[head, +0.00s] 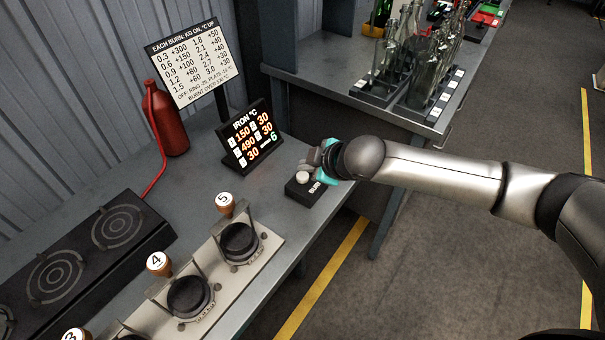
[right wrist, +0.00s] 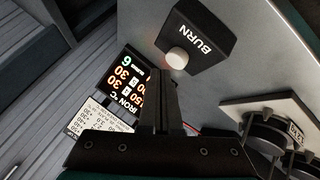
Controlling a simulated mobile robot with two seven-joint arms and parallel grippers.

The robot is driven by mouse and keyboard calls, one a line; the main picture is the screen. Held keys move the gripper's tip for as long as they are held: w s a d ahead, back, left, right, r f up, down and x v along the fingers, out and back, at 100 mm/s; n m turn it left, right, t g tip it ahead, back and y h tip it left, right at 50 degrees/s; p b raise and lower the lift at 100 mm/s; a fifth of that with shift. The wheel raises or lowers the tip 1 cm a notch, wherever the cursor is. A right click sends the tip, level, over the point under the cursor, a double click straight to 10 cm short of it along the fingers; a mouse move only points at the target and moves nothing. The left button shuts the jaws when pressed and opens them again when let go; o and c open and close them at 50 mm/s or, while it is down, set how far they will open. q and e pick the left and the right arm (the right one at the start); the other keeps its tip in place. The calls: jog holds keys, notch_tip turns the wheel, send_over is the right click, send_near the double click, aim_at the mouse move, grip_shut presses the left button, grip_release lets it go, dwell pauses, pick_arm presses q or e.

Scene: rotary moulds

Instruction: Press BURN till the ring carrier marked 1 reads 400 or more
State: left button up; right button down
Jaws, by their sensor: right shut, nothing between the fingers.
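The black BURN box (head: 306,190) sits near the bench's right edge, with a round pale button (head: 302,177) on top. The box (right wrist: 198,38) and button (right wrist: 177,58) also show in the right wrist view. My right gripper (head: 314,160) is shut and empty, just beside and above the button; I cannot tell whether it touches. The IRON °C display (head: 247,136) reads 150, 490 and 30 on the left, 30 and 30 on the right, with a green 6 below. Its small row labels are hard to read. Carrier 1 is out of view. My left gripper is not in view.
A white chart (head: 192,62) of burn values stands behind the display. A red bottle (head: 166,120) with a hose is at its left. Carriers with knobs 4 (head: 158,263) and 5 (head: 225,204) and a black hob (head: 75,262) fill the front left. Glass bottles (head: 425,65) stand on another bench.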

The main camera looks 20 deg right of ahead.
aim_at(307, 178)
jog(key=shift+f, duration=0.1)
dwell(0.7)
jog(key=shift+f, duration=0.35)
jog(key=shift+f, duration=0.5)
dwell(0.8)
jog(key=shift+r, duration=0.1)
jog(key=shift+r+p, duration=0.8)
jog(key=shift+p, duration=0.35)
notch_tip(307, 178, up, 5)
jog(key=p, duration=0.6)
jog(key=shift+r, duration=0.1)
